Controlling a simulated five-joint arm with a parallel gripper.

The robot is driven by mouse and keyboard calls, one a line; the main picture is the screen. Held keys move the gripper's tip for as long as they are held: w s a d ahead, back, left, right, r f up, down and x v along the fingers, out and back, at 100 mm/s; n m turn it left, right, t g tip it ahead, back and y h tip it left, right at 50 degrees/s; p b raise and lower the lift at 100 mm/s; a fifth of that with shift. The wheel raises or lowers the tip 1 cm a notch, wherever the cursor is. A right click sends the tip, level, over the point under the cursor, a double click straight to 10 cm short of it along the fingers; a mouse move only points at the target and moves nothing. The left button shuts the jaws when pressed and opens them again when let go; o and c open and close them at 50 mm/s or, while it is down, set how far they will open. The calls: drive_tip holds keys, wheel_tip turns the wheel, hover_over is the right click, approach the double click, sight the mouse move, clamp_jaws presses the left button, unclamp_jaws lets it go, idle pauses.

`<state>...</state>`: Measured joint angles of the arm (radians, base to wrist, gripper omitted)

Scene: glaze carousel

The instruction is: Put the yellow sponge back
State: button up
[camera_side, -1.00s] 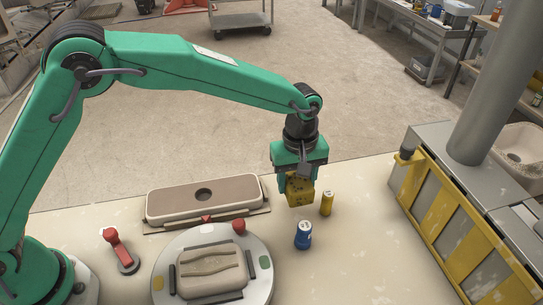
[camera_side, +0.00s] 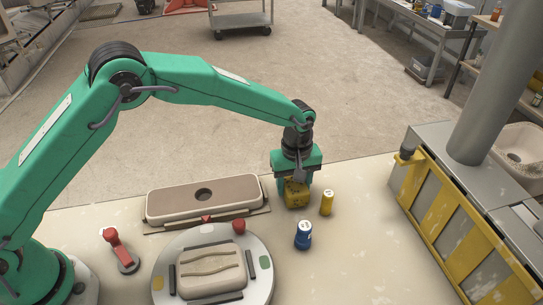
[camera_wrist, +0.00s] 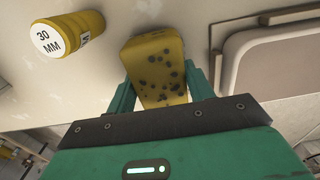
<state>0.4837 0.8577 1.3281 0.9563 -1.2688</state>
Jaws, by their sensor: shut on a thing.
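The yellow sponge (camera_side: 295,192), a block with dark pores, is between the fingers of my gripper (camera_side: 294,192). In the wrist view the sponge (camera_wrist: 158,72) sits between my two green fingers (camera_wrist: 160,92), which are shut on it. It is low over the table, just right of the long tray with the brown top. I cannot tell whether its underside touches the table. Part of the sponge is hidden behind the fingers in the side view.
A yellow cylinder (camera_side: 327,202), labelled 30 MM in the wrist view, stands close to the right of the sponge. A blue cylinder (camera_side: 303,236) stands nearer the camera. The brown-topped tray (camera_side: 160,216) and the round carousel (camera_side: 256,287) with a beige block lie left.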

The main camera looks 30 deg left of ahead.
drive_tip(key=shift+f, duration=0.25)
drive_tip(key=shift+f, duration=0.15)
drive_tip(key=o, duration=0.9)
drive_tip(key=shift+o, duration=0.2)
wheel_tip(320, 180, up, 12)
drive_tip(key=shift+r, duration=0.2)
idle(0.4)
